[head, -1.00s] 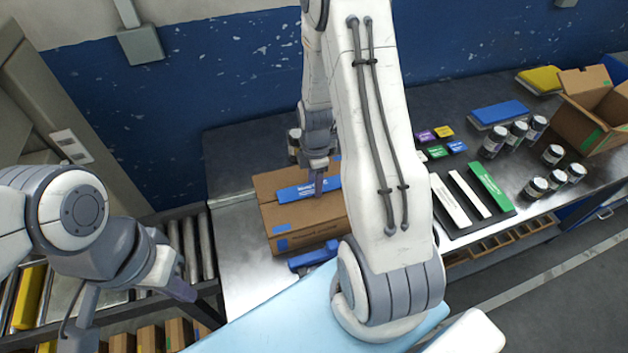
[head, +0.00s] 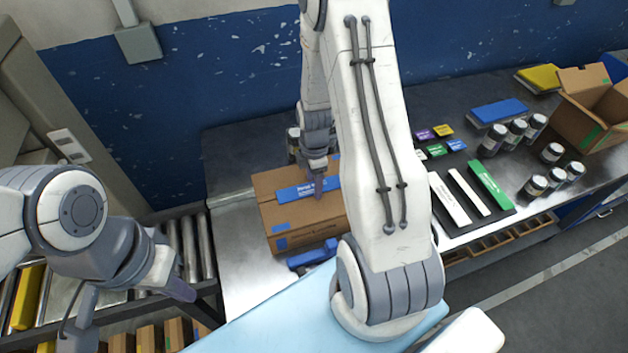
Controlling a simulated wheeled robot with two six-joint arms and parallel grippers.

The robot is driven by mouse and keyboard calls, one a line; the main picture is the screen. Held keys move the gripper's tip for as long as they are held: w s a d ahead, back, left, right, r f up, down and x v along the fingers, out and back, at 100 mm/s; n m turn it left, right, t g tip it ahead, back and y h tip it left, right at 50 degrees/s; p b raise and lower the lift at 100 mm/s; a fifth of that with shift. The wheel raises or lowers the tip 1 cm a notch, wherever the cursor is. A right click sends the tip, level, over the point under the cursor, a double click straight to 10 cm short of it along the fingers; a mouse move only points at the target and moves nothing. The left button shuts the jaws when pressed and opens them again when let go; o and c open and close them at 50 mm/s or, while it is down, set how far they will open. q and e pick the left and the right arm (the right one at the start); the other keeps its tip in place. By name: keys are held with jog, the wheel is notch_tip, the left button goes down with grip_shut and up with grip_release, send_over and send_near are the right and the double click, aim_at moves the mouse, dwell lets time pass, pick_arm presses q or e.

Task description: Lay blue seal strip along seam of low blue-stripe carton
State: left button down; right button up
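The low carton (head: 306,232) is brown cardboard with small blue marks and sits closed on the left part of the metal bench. A blue seal strip (head: 291,194) with white lettering lies across its top, running left to right. The seam under it is hidden. My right gripper (head: 318,189) points down at the strip's middle, at or just above it; I cannot tell whether it touches. Its fingers look close together, but their gap is unclear. My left gripper (head: 180,290) hangs low at the left, over the roller conveyor's edge, away from the carton. Its finger gap is not visible.
A blue hand tool (head: 312,256) lies in front of the carton. A dark tray with white strips (head: 449,199) and a green strip (head: 490,187) lies to the right. Several jars (head: 494,140) and an open carton (head: 598,110) stand further right. Rollers (head: 190,245) lie left.

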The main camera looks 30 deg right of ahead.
jog(key=shift+o, duration=0.6)
notch_tip(320, 180, up, 10)
jog(key=b, duration=0.1)
jog(key=shift+r, duration=0.2)
jog(key=s+a+r+m, duration=0.2)
jog(key=s+a+r, duration=0.1)
jog(key=a, duration=0.6)
jog(key=s+a+r+m, duration=0.1)
jog(key=s+a+r, duration=0.2)
jog(key=a, duration=0.5)
jog(key=s+a+r+m, duration=0.1)
jog(key=s+a+m, duration=0.1)
jog(key=s+a, duration=0.2)
jog(key=s+a+r+m+y, duration=0.1)
jog(key=s+a, duration=0.3)
jog(key=s, duration=0.5)
jog(key=shift+r+m, duration=0.35)
jog(key=shift+m, duration=0.55)
